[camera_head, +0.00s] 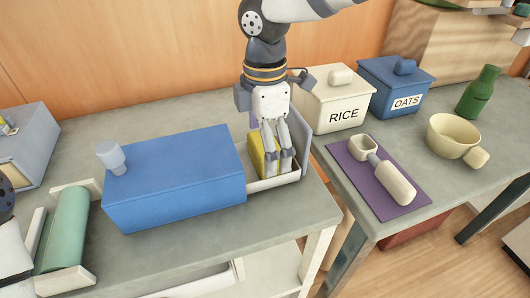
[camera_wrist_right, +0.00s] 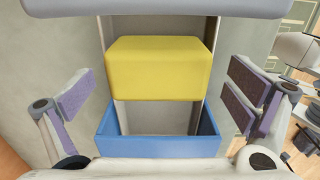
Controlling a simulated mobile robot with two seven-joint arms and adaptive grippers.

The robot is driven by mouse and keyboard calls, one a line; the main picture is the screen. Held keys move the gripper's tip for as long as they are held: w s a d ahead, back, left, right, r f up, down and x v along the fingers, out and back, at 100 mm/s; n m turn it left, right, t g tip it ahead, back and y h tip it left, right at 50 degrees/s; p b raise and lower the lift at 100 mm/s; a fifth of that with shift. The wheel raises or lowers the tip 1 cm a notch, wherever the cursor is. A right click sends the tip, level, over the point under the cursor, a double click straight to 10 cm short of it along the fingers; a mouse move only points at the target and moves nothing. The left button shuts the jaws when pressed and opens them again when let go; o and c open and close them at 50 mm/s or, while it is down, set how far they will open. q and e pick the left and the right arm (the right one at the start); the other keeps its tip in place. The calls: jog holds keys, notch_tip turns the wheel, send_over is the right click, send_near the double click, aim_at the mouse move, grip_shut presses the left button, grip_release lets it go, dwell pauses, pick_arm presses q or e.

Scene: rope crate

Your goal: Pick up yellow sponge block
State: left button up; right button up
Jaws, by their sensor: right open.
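The yellow sponge block (camera_head: 256,153) stands in a narrow white tray (camera_head: 299,175), just right of a large blue box. My right gripper (camera_head: 277,163) points down at the block from above, its fingers partly covering it in the head view. In the right wrist view the yellow block (camera_wrist_right: 158,68) fills the upper middle. The open fingers of the right gripper (camera_wrist_right: 162,98) stand wide apart to its left and right, with gaps on both sides. Whether they reach down beside the block I cannot tell. My left gripper does not show.
A green roll (camera_head: 65,228) lies at left. On the other table are the rice box (camera_head: 335,98), oats box (camera_head: 396,90), a scoop (camera_head: 390,182), a pan (camera_head: 450,138) and a bottle (camera_head: 478,92).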

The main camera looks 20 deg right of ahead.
jog(key=shift+f, duration=0.55)
jog(key=c, duration=1.1)
jog(key=shift+c, duration=0.2)
jog(key=shift+r, duration=0.1)
